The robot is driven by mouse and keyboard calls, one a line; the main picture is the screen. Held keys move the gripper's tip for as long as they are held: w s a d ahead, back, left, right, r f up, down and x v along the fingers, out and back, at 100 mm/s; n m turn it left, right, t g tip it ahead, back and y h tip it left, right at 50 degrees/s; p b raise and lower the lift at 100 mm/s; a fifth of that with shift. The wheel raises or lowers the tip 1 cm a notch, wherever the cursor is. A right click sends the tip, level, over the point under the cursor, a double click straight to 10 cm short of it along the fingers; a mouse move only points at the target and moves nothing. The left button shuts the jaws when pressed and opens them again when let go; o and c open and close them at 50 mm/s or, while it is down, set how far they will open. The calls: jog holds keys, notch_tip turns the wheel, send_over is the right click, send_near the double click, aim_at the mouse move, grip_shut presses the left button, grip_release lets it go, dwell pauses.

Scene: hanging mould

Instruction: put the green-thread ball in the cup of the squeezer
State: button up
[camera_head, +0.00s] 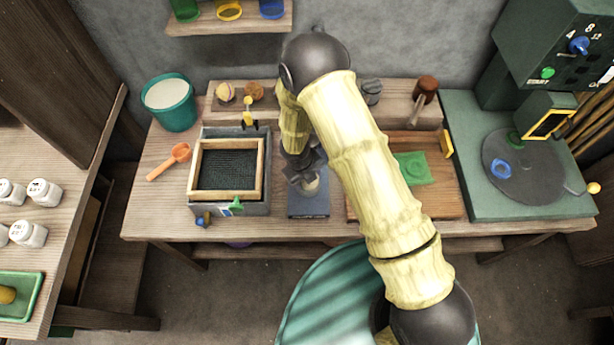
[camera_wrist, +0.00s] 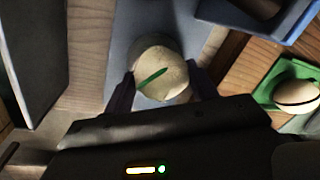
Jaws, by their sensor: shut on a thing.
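The green-thread ball (camera_wrist: 158,78) is cream with one green strip across its top. My gripper (camera_wrist: 160,90) is shut on it, a dark finger on each side. In the head view, my gripper (camera_head: 306,172) points down and the pale ball (camera_head: 311,186) shows just under it. Directly below is a blue-grey base (camera_head: 308,207), likely the squeezer; it also shows in the wrist view (camera_wrist: 130,30). A pale rounded edge shows behind the ball, perhaps a cup. I cannot tell whether the ball touches it or is above it.
A framed mesh (camera_head: 228,170) on a grey tub stands close on the left. A wooden board (camera_head: 440,200) with a green cloth (camera_head: 413,168) lies on the right. A cream ball with a dark band (camera_wrist: 297,95) shows on green in the wrist view. An orange ladle (camera_head: 170,162) lies far left.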

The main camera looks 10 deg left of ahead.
jog(key=o, duration=1.1)
jog(key=shift+o, duration=0.2)
notch_tip(320, 180, up, 17)
jog(key=s+a, duration=0.2)
jog(key=shift+s+a+p, duration=0.15)
jog(key=shift+s+p, duration=0.05)
jog(key=shift+p, duration=0.25)
